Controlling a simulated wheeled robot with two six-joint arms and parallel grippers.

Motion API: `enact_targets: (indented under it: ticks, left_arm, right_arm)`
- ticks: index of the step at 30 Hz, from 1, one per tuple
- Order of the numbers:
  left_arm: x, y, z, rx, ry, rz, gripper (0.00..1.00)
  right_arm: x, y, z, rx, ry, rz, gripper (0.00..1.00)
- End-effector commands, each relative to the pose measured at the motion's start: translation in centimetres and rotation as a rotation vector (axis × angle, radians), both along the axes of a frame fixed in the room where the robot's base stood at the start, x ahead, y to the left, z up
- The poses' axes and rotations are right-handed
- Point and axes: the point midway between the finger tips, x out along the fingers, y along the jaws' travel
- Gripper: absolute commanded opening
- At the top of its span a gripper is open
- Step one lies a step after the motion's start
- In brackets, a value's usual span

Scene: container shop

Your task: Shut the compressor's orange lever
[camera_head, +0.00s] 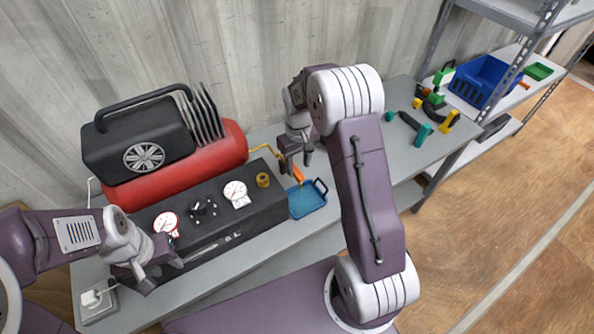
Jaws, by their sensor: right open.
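The compressor has a red tank (212,152) under a black motor housing (134,138), with a black gauge panel (215,209) in front. Its orange lever (298,174) shows at the right end, beside a yellow pipe (263,149) and above a blue tray. My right gripper (295,164) is open, pointing down right at the lever. Its fingers partly hide the lever, and I cannot tell whether they touch it. My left gripper (164,274) looks open and empty, low in front of the panel's left end.
The blue tray (308,198) sits on the grey bench, right of the panel. Several tools, including a teal-handled one (422,135), lie on the bench at the right. A blue crate (482,80) stands on the shelf rack. A socket box (95,299) is at the lower left.

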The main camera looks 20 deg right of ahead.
Motion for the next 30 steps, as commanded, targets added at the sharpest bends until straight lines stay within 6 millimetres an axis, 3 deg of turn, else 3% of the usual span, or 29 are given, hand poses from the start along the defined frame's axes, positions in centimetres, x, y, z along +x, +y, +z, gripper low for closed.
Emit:
enact_targets:
  ticks: [6, 15, 16, 20, 21, 30]
  left_arm:
    - [0.0, 0.0, 0.4, 0.000, 0.000, 0.000, 0.36]
    - [0.0, 0.0, 0.3, 0.000, 0.000, 0.000, 0.36]
    - [0.0, 0.0, 0.3, 0.000, 0.000, 0.000, 0.36]
    - [0.0, 0.0, 0.3, 0.000, 0.000, 0.000, 0.36]
    - [0.0, 0.0, 0.3, 0.000, 0.000, 0.000, 0.36]
    - [0.0, 0.0, 0.3, 0.000, 0.000, 0.000, 0.36]
  right_arm:
    - [-0.1, 0.0, -3.2, 0.000, 0.002, -0.001, 0.44]
    - [0.0, 0.0, -3.8, 0.000, -0.001, 0.000, 0.44]
    - [0.0, 0.0, -3.8, 0.000, -0.001, 0.000, 0.41]
    - [0.0, 0.0, -3.8, 0.000, -0.001, 0.000, 0.05]
    - [0.0, 0.0, -3.8, 0.000, -0.001, 0.000, 0.00]
    - [0.0, 0.0, -3.8, 0.000, -0.001, 0.000, 0.00]
